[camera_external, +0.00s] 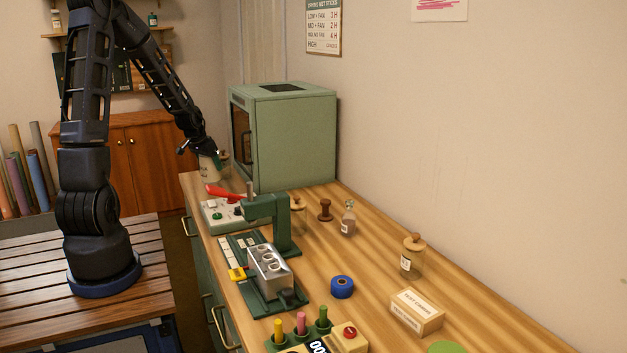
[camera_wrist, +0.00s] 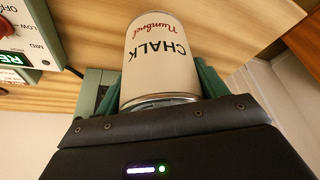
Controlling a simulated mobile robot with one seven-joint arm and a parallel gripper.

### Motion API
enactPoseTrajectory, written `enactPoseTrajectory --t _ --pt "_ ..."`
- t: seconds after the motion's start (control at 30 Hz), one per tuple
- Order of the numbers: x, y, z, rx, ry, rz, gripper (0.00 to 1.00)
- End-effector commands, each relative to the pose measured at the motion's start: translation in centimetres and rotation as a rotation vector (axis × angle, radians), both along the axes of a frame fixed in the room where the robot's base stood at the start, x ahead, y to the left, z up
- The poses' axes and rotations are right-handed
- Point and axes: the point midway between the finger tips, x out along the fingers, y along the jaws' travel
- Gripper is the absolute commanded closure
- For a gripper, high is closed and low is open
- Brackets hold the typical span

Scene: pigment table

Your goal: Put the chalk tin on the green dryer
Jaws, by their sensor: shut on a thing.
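The chalk tin (camera_external: 208,171) is a cream cylinder at the far left end of the table. In the wrist view the tin (camera_wrist: 160,50) fills the upper middle, its CHALK label upside down. My gripper (camera_external: 209,157) is shut on the tin, with a green finger on each side of it in the wrist view (camera_wrist: 158,90). I cannot tell whether the tin touches the table. The green dryer (camera_external: 295,135) is a boxy cabinet at the back of the table, right of my gripper. Its top is higher than the tin and has a dark panel.
A control box (camera_external: 217,217) with a red lever stands just in front of the tin; it also shows in the wrist view (camera_wrist: 35,50). A green press (camera_external: 270,207), stoppered jars (camera_external: 411,257) and a blue tape roll (camera_external: 342,287) stand nearer.

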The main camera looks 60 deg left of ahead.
Motion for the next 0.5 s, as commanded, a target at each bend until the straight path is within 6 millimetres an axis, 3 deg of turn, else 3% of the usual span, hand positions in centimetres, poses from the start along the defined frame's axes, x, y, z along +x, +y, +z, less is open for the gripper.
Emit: enactPoseTrajectory --t 0.27,0.5 --pt "0.0 0.0 -1.5 0.0 0.0 0.0 0.68" --pt "0.0 -0.1 -4.3 -0.002 0.001 0.0 0.68"
